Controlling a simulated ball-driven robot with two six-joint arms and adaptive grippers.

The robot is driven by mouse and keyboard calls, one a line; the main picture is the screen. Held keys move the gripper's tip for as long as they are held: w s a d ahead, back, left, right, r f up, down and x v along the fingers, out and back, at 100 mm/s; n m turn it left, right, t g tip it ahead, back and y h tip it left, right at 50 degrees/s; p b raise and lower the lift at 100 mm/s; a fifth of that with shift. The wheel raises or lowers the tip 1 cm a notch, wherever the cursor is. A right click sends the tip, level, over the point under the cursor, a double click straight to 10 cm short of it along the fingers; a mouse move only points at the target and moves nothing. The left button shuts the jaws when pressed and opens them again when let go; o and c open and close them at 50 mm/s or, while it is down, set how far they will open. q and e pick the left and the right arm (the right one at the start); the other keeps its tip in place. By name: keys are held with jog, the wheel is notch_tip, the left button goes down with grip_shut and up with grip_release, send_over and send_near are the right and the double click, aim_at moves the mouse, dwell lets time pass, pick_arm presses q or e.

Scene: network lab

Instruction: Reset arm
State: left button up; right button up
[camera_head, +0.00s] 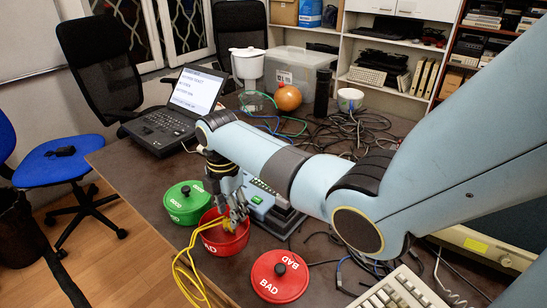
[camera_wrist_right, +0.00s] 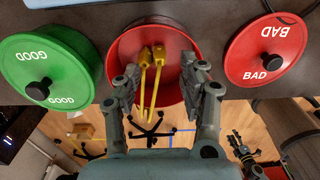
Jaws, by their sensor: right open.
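My right gripper (camera_head: 238,207) reaches down over a red bowl (camera_head: 226,238) at the front of the table. In the right wrist view its fingers (camera_wrist_right: 162,84) are spread apart, on either side of the bowl (camera_wrist_right: 178,88). Two yellow cable ends (camera_wrist_right: 152,60) lie between the fingers without either finger closed on them. The yellow cable (camera_head: 190,268) hangs over the bowl's rim and down past the table edge in the head view. My fingers partly hide the bowl's inside.
A green GOOD pot (camera_head: 187,204) stands left of the bowl, and a red BAD pot (camera_head: 281,277) stands right of it. A device (camera_head: 262,197) sits behind the bowl beneath my arm. A laptop (camera_head: 172,118), tangled black cables (camera_head: 345,128) and a keyboard (camera_head: 402,290) occupy other parts of the table.

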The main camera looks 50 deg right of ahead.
notch_tip(320, 180, up, 12)
dwell(0.4)
jog(key=shift+f, duration=0.15)
